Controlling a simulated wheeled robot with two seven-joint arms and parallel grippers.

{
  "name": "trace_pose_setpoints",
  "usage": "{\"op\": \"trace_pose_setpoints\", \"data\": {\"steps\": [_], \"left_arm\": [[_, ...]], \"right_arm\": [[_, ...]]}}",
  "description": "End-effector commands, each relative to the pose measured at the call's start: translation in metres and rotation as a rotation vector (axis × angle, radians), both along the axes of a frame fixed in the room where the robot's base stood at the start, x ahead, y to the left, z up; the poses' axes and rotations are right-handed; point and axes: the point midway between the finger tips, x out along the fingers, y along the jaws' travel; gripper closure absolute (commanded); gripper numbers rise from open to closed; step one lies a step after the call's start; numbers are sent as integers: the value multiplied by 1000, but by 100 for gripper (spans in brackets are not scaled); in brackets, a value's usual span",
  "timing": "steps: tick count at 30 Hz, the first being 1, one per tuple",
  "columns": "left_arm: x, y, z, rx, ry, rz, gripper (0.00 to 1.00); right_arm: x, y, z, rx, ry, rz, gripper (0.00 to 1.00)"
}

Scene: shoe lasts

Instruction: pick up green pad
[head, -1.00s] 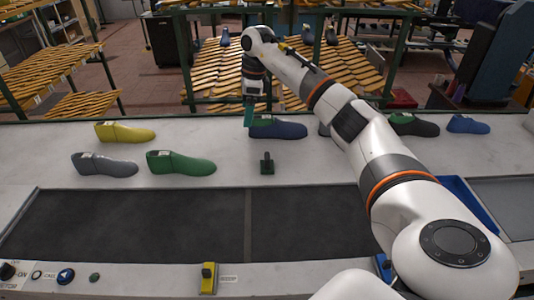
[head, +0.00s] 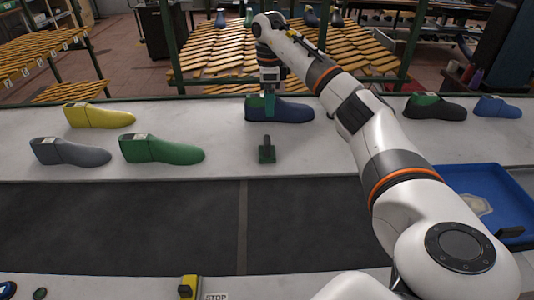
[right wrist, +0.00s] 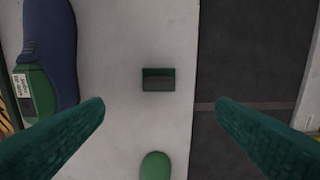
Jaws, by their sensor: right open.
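The green pad (head: 267,151) is a small green block with a dark upright grip. It stands on the white surface just in front of the blue and green last. In the right wrist view the pad (right wrist: 158,79) lies between the finger lines, a little beyond the fingertips. My right gripper (head: 268,108) points down and overlaps the blue and green last in the head view. Its teal fingers (right wrist: 160,106) are spread wide in the right wrist view, with nothing between them. My left gripper is not in view.
The blue and green last (head: 285,110) is close behind the pad. A green last (head: 162,150), a grey last (head: 70,152) and a yellow last (head: 100,116) lie left. A black and green last (head: 437,107) and a blue last (head: 498,107) lie right. A blue tray (head: 482,180) is at right.

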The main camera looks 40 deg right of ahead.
Motion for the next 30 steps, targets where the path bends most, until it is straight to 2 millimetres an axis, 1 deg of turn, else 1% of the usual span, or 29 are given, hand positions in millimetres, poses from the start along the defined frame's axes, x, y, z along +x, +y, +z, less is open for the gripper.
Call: {"op": "trace_pose_setpoints", "data": {"steps": [1,3,7,11,18,21,26,30], "left_arm": [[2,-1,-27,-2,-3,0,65],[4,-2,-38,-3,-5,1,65],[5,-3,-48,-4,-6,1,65],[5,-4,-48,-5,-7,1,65],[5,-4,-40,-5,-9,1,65],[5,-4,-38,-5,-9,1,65],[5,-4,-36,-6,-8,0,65],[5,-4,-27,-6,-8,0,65]], "right_arm": [[0,0,-27,1,-1,0,20],[0,0,-38,0,-1,0,20],[0,0,-48,1,-2,0,20],[0,0,-59,1,1,0,20],[0,1,-98,1,2,1,20],[0,1,-110,1,1,0,20],[1,1,-120,1,2,0,20],[4,3,-139,3,3,0,20]]}}
